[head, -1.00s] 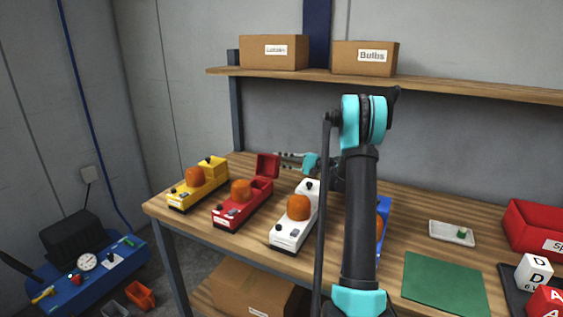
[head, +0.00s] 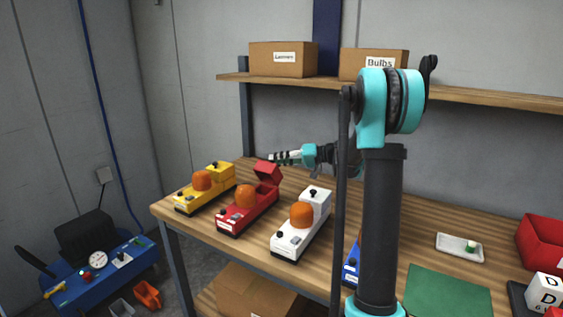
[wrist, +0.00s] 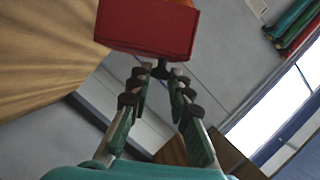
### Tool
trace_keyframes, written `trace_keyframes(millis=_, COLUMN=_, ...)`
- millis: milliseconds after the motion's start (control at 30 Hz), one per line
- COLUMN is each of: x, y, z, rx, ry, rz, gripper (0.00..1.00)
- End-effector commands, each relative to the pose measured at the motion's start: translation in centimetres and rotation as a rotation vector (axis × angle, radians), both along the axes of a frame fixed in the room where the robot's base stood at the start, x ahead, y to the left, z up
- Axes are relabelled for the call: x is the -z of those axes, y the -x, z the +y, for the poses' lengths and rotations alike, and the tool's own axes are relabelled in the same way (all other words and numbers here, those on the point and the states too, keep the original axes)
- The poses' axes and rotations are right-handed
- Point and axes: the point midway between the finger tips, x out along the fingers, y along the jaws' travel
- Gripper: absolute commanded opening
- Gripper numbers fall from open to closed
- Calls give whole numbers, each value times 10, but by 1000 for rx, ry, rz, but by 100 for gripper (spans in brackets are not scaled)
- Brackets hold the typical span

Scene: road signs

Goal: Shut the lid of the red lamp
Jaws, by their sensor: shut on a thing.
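The red lamp (head: 243,213) with its orange dome (head: 246,195) stands on the workbench, between the yellow and white lamps. Its red lid (head: 267,172) at the rear is raised and tilted, partly open. My gripper (head: 272,157) is at the lid's upper edge, reaching in from the right. In the wrist view the lid (wrist: 148,28) is just ahead of the fingertips. Its black knob (wrist: 160,70) lies between the two fingers, and my gripper (wrist: 159,80) is shut on it. The lid's hinge is hard to make out.
A yellow lamp (head: 205,189) stands to the left, a white lamp (head: 302,229) to the right, both with lids down. A blue lamp (head: 351,262) is partly hidden behind my arm. A shelf (head: 460,95) with cardboard boxes (head: 283,60) runs above.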

Motion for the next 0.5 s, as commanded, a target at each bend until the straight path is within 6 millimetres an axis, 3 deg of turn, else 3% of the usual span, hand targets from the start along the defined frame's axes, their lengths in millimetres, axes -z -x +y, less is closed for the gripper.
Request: trace_keyframes(millis=500, x=-1, y=37, z=27, rx=-1, ry=256, rz=-352, gripper=0)
